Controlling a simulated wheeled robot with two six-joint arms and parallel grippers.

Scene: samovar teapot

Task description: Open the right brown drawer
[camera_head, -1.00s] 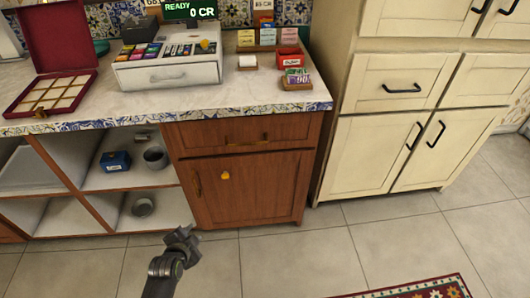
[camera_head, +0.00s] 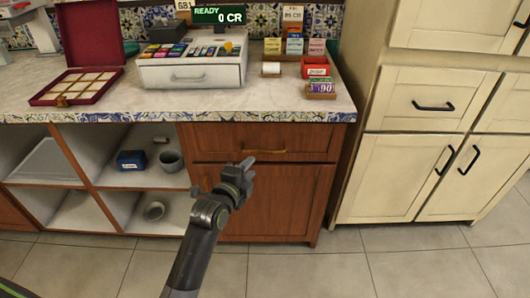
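The right brown drawer (camera_head: 315,143) is a wide wooden front just under the patterned counter edge, and it looks closed. My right gripper is not in view.
Below the drawer is a brown cabinet door (camera_head: 285,205), partly hidden by my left arm. A cream cabinet (camera_head: 385,180) stands to the right. A white cash register (camera_head: 190,74) sits on the counter. The tiled floor in front is clear.

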